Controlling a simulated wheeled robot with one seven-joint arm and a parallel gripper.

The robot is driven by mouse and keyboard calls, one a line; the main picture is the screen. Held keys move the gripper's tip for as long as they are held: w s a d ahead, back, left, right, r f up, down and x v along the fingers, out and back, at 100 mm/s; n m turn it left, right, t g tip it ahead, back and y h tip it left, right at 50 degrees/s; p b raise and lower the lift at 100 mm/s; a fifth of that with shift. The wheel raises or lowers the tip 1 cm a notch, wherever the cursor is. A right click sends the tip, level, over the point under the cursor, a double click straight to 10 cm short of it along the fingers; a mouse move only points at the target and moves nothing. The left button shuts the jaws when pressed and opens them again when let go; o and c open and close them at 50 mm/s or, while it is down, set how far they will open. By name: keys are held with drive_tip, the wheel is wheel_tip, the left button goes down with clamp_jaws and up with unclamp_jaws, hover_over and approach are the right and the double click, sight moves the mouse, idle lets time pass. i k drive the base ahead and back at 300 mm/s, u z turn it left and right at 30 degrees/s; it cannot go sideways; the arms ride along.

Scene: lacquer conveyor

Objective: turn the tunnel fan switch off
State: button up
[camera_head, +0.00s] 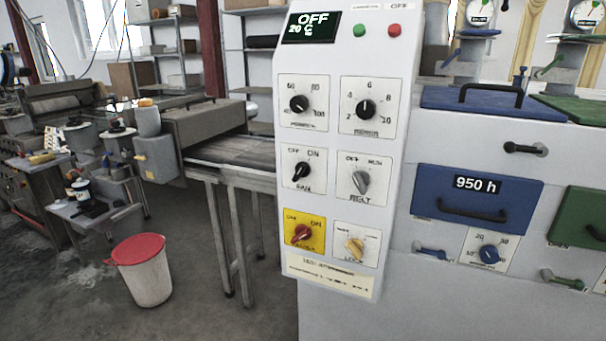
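The fan switch (301,172) is a black rotary knob on a white plate, in the middle row at the left of the white control panel (336,142). Its plate reads OFF at upper left and ON at upper right, with FAN below. The knob's handle appears to slant to the upper right, toward ON; its pointer mark is too small to be sure. My gripper is not in view. The display (311,28) above reads OFF and 20 °C.
Beside the fan switch is the grey belt knob (361,182). Below are a red knob on a yellow plate (301,234) and a yellow knob (354,248). A conveyor (235,152) stands at left, a red-lidded bin (146,275) on the floor, blue-fronted units (475,205) at right.

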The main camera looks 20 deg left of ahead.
sight(302, 169)
drive_tip(key=u, duration=1.65)
drive_tip(key=k, duration=0.6)
drive_tip(key=u, duration=0.15)
drive_tip(key=i, duration=0.5)
drive_tip(key=z, duration=0.05)
